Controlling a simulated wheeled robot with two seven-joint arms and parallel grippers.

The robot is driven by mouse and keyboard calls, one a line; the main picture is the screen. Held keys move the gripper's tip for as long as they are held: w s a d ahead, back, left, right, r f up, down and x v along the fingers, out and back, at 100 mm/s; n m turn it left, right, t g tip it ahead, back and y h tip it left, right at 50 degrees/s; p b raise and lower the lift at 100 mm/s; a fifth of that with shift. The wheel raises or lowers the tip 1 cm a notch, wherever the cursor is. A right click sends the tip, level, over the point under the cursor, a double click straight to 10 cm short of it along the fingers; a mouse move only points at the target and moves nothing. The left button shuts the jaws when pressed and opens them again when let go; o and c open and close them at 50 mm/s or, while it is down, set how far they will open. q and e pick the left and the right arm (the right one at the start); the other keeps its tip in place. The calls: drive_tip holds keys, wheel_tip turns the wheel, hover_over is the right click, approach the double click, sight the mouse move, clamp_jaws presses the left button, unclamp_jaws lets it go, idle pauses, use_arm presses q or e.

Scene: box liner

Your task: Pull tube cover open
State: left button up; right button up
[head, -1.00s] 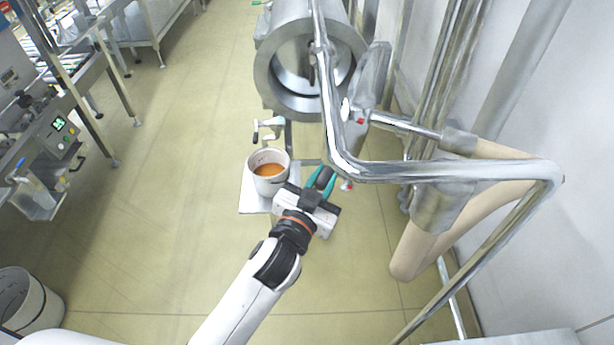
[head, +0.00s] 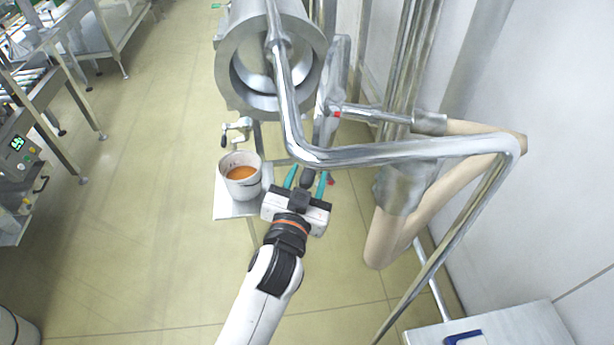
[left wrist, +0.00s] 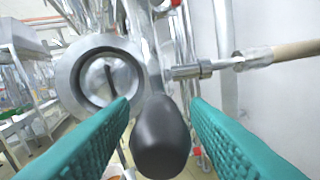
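The steel tube (head: 228,75) has its round mouth facing me at the top of the head view; it also shows in the left wrist view (left wrist: 72,82). A flat steel piece, seemingly the tube cover (head: 338,80), stands edge-on right of the mouth, swung away from it. My left gripper (head: 308,172) is open below the cover, its teal fingers pointing away from me. A black handle knob (left wrist: 160,140) sits between the fingers in the left wrist view, with gaps on both sides. My right gripper is not in view.
A bent steel pipe (head: 400,155) crosses above and right of my left gripper. A beige pipe (head: 430,205) stands at the right. A white pot of orange liquid (head: 241,174) sits on a small shelf (head: 228,205) left of the gripper.

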use_arm(q)
drive_tip(key=shift+f, duration=0.1)
drive_tip(key=shift+s+a, duration=0.1)
drive_tip(key=shift+s, duration=0.5)
drive_tip(key=s+a+b, duration=0.1)
drive_tip(key=s, duration=0.9)
drive_tip(key=shift+s+a, duration=0.35)
drive_tip(key=shift+a, duration=0.05)
